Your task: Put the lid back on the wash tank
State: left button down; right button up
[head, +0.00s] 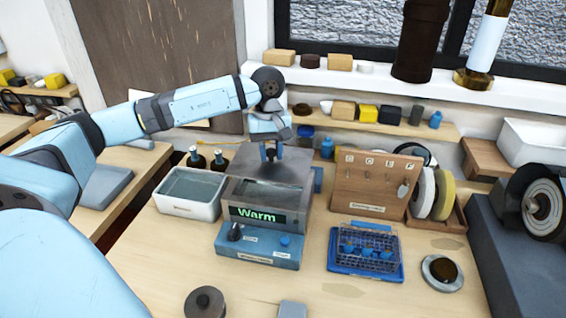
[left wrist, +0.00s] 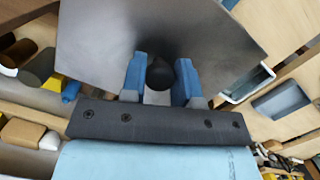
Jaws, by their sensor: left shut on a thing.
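The wash tank (head: 258,251) is a blue-based box with a green "Warm" display and a dial, standing on the bench in the middle of the head view. Its lid (head: 296,164) is a flat grey metal plate over the back of the tank; the front of the opening shows below its near edge. I cannot tell whether the lid touches the rim. My left gripper (head: 270,154) points down and is shut on the lid's dark knob. In the left wrist view the knob (left wrist: 160,73) sits between the blue fingers, with the plate (left wrist: 215,40) beyond. My right gripper is out of view.
A white water basin (head: 188,207) and dark bottles (head: 219,163) stand left of the tank. A wooden tool board (head: 372,180), a blue rack (head: 365,267) and a small round dish (head: 441,287) are to the right. A dark round weight (head: 205,302) lies in front.

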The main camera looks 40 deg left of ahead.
pick_arm(q)
jog(key=shift+a, duration=0.35)
jog(key=shift+f+b, duration=0.5)
jog(key=shift+f, duration=0.9)
jog(key=shift+w+d, duration=0.1)
jog(key=shift+d, duration=0.05)
